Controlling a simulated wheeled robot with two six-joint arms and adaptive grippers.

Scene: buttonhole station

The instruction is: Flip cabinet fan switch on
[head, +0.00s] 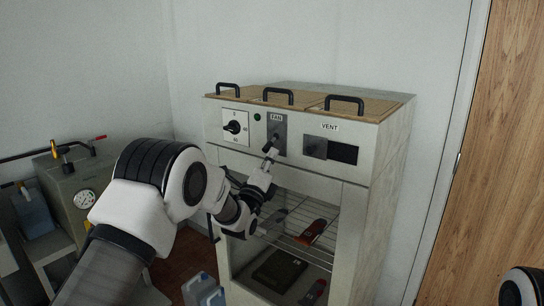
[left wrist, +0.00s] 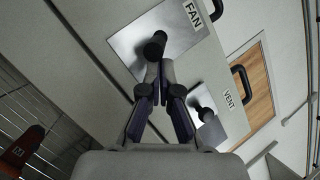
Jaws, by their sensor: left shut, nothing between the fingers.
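The FAN switch is a black toggle (left wrist: 154,46) on a grey metal plate (left wrist: 178,25), below its FAN label. The plate (head: 278,124) also shows on the cabinet's front panel in the head view. The toggle seems to point outward and down, away from the label; its exact position is hard to tell. My left gripper (head: 270,154) is shut and empty, with its fingertips (left wrist: 155,68) right at the toggle's end. Whether they touch it I cannot tell. My right gripper is out of view; only part of my right arm shows at the lower right corner.
The cabinet (head: 386,170) has a rotary dial (head: 234,127), a small green lamp (head: 257,117) and a VENT slide (head: 315,146) on its panel. Black handles (head: 344,104) stand on top. Below, a wire rack (head: 290,222) holds a red-and-dark item. A machine with a gauge (head: 84,199) stands at left.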

